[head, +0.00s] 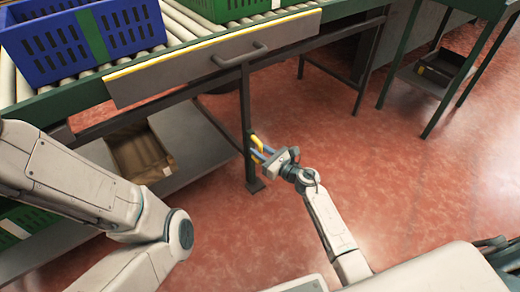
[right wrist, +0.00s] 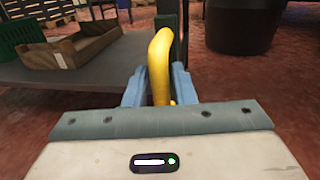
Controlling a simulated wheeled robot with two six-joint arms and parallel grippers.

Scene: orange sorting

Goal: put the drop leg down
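The drop leg (head: 246,100) is a dark green post hanging from the conveyor frame, near vertical in the head view. Its dark foot plate (head: 255,186) is close to the red floor; I cannot tell whether it touches. A yellow handle (head: 256,141) sits on the lower part of the leg. My right gripper (head: 263,154) has its blue fingers on both sides of this handle and appears shut on it. The right wrist view shows the yellow handle (right wrist: 160,60) between the fingertips, with the dark post behind. My left arm shows at the left; its gripper is out of view.
A blue crate (head: 80,42) stands on the rollers. Open red floor (head: 400,180) lies to the right.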

